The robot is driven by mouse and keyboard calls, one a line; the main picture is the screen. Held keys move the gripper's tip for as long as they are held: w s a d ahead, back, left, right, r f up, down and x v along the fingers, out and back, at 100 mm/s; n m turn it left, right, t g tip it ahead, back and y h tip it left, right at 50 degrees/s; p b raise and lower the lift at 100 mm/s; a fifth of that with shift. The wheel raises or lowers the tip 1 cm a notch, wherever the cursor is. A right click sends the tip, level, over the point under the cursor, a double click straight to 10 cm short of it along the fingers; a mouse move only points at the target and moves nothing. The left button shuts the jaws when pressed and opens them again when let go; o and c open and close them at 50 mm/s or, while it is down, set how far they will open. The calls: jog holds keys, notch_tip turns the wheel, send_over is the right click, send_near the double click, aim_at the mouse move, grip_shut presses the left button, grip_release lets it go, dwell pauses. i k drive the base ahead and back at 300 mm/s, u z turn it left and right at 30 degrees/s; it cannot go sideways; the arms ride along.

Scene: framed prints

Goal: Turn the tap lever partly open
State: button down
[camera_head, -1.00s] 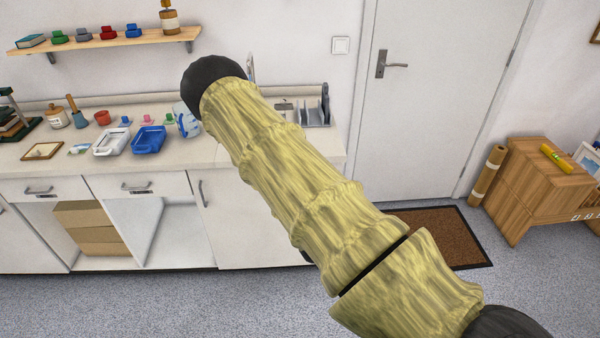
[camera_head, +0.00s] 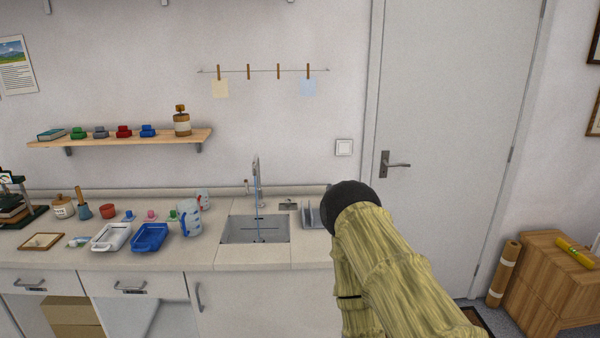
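A slim grey tap (camera_head: 257,180) stands upright at the back of the sink (camera_head: 255,230) in the counter. A small part with a reddish tip (camera_head: 246,186) shows just left of the tap's upper body; it may be the lever, but it is too small to tell its angle. A thin bluish line, which looks like a water stream, runs down into the basin. My arm, with yellow-brown sleeves and a black rounded joint, stands right of the sink, apart from the tap in the picture. My gripper is not in view.
A grey rack (camera_head: 312,214) stands right of the sink, partly behind my arm. A measuring jug (camera_head: 189,218), a blue tray (camera_head: 150,237) and a white tray (camera_head: 111,236) stand left. A wooden shelf (camera_head: 130,139) hangs above. Counter in front of the sink is clear.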

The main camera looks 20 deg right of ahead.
aim_at(249, 192)
jog(key=z, duration=0.15)
jog(key=i, duration=1.05)
jog(key=u, duration=0.75)
